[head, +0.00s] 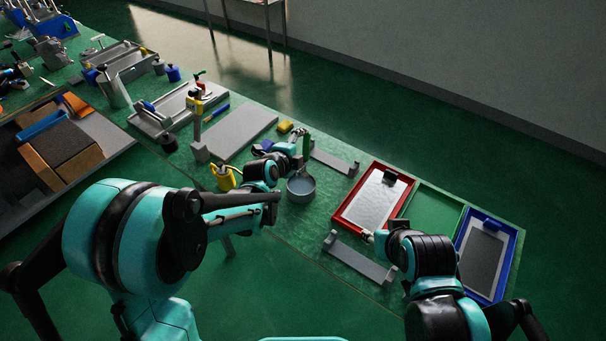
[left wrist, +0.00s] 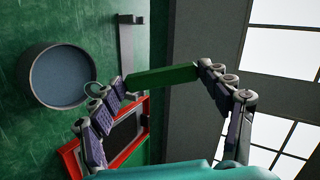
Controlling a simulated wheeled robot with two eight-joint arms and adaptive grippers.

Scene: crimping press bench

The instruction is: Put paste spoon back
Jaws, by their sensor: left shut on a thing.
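The paste spoon shows as a flat green bar (left wrist: 162,76) between the two fingers of my left gripper (left wrist: 164,82) in the left wrist view. In the head view its green handle (head: 307,146) stands roughly upright at my left gripper (head: 298,158). The left gripper is shut on it, above and behind a round grey pot (head: 301,188) with a blue-grey inside. The pot also shows in the left wrist view (left wrist: 62,76), to the left of the fingers.
A red tray (head: 408,196) with a light plate, a green tray area (head: 433,213) and a blue tray (head: 509,258) stand at the right. Grey brackets (head: 335,160) (head: 355,258) lie behind and in front of the red tray. A yellow mug-like holder (head: 222,178) stands left of the pot.

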